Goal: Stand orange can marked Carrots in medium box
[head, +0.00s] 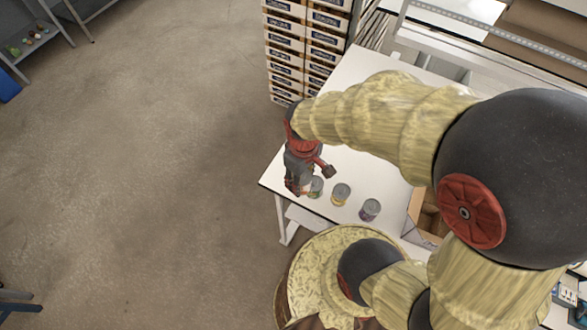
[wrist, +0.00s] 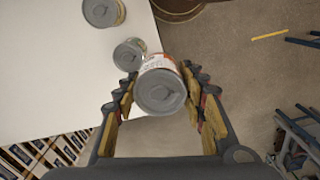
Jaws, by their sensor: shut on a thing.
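My gripper (head: 297,188) is over the left edge of the white table. In the wrist view it (wrist: 162,100) is shut on a can (wrist: 160,88) with a grey metal lid and a white and orange label, whose wording I cannot read. The fingers are on both sides of the can. In the head view the gripper hides this can. A cardboard box (head: 426,215) stands at the right of the table, partly hidden by my arm; its size and inside are hard to tell.
A green-labelled can (head: 317,187) stands close beside the gripper, with a yellow-labelled can (head: 340,195) and a purple-labelled can (head: 370,210) to its right. The white table (head: 345,165) is bare behind them. Stacked crates (head: 305,45) stand at the back.

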